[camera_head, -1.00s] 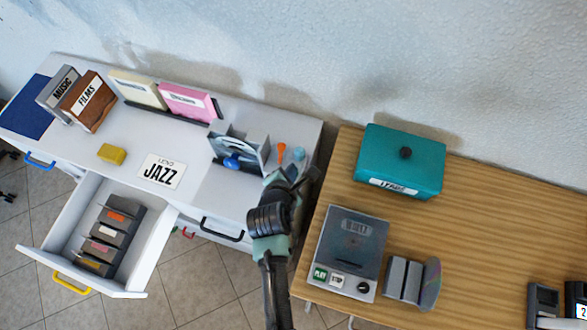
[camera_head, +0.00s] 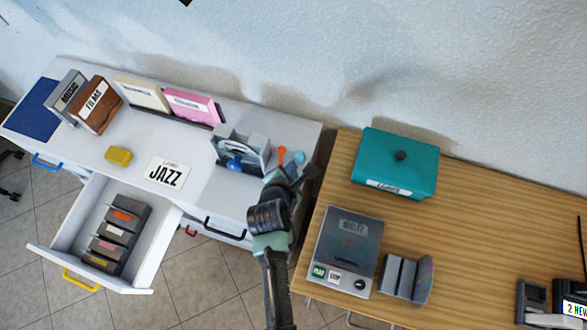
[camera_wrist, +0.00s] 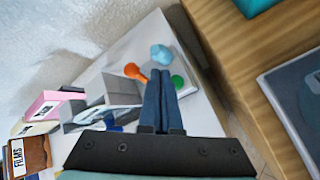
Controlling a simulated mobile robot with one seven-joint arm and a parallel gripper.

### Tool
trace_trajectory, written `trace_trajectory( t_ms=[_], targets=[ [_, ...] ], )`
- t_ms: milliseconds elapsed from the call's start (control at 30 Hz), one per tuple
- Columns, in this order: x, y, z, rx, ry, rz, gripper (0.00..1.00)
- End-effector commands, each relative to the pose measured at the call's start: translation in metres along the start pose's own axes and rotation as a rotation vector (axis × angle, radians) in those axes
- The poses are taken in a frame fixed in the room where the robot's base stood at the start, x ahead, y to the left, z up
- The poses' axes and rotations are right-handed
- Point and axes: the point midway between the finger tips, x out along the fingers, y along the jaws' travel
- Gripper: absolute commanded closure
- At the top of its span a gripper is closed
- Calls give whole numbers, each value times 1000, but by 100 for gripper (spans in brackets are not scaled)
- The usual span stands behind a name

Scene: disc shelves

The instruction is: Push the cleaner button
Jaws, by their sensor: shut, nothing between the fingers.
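A round green button (camera_wrist: 178,81) sits on a pale grey base at the end of the white desk in the wrist view. It is beside the right side of my fingertips; I cannot tell if they touch it. My gripper (camera_wrist: 160,76) is shut and empty, pointing down at this base. It also shows in the head view (camera_head: 291,178), where it hides the green button. A light blue knob (camera_wrist: 161,54) and an orange stick with a round end (camera_wrist: 135,72) stand just past the fingertips. A grey device holding a disc (camera_head: 237,150) is to the left.
A labelled JAZZ card (camera_head: 167,173) and yellow block (camera_head: 118,155) lie on the white desk. A drawer (camera_head: 150,245) stands open. The wooden table (camera_head: 470,210) at right holds a teal box (camera_head: 398,165) and a grey player (camera_head: 349,240).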

Motion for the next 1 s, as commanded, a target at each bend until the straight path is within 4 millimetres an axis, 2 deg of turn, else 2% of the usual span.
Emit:
trace_trajectory(
  t_ms=[33, 333, 1000],
  targets=[
    [-8, 6, 6, 0, 0, 0, 100],
    [-25, 18, 18, -1, 0, 0, 100],
    [-24, 17, 17, 0, 0, 0, 100]
  ],
)
